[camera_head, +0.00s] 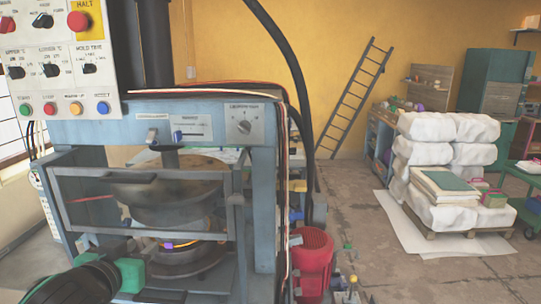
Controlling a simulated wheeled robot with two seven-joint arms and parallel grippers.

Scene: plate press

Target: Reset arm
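The blue-grey plate press (262,190) fills the left half of the head view. A framed guard (85,230) crosses its front. Behind the guard are a dark round upper plate (165,195) and a lower round stack (180,262). A small purple and yellow item (180,244) shows between them. My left arm comes in at the bottom left, black with a green part, and my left gripper (160,296) is low in front of the press. Its fingers are dark and partly cut off, so their opening is unclear. My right gripper is not in view.
A control panel (57,68) with knobs and buttons hangs at the upper left. A red motor (311,262) stands right of the press. White sacks (447,160) sit on a pallet at the right. A ladder (352,95) leans on the yellow wall. The floor between is mostly clear.

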